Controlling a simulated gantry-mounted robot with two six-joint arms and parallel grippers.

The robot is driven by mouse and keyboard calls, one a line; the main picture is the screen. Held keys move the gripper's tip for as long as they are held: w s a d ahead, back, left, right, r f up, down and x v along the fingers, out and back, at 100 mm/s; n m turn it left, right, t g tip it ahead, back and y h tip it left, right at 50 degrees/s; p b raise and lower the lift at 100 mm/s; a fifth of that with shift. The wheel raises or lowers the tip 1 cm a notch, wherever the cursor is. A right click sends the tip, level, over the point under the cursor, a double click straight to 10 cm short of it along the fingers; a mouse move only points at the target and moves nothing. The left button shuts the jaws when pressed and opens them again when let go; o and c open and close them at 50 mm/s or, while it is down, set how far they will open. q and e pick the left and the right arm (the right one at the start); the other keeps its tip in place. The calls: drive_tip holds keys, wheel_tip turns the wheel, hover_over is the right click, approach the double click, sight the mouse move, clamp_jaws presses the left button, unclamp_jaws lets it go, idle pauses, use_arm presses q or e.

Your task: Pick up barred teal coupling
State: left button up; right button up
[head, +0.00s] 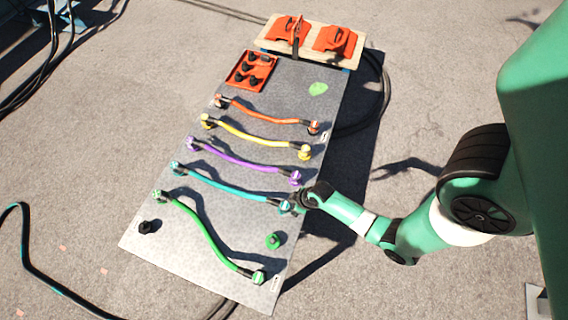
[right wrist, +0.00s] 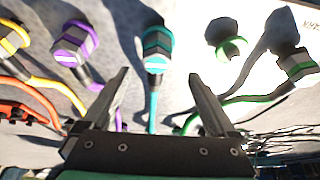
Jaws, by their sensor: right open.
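A teal cable (head: 235,189) lies across the grey board with a teal coupling at each end. The right-end teal coupling (head: 285,206) is beside my right gripper (head: 298,200). In the right wrist view this teal coupling (right wrist: 157,45) shows a lighter band across it, and its cable runs down between the fingers. My right gripper (right wrist: 158,95) is open, its fingers on either side of the cable, with the coupling beyond the tips. I cannot tell if they touch. The left-end teal coupling (head: 176,167) lies at the board's left side. My left gripper is out of view.
The purple coupling (right wrist: 75,42) is left of the teal one, and a green coupling (right wrist: 298,64) and green cap (right wrist: 232,47) are right. Orange, yellow, purple and green cables cross the board (head: 150,243). A red tray (head: 251,71) and orange clamps (head: 333,39) stand at the far end.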

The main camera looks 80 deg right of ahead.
sight(284, 205)
drive_tip(key=shift+x, duration=0.95)
drive_tip(key=b+x, duration=0.4)
drive_tip(key=x, duration=0.1)
drive_tip(key=shift+w+d, duration=0.1)
drive_tip(key=shift+d, duration=0.2)
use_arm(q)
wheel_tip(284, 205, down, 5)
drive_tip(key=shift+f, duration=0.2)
use_arm(e)
drive_tip(key=shift+r, duration=0.1)
clamp_jaws()
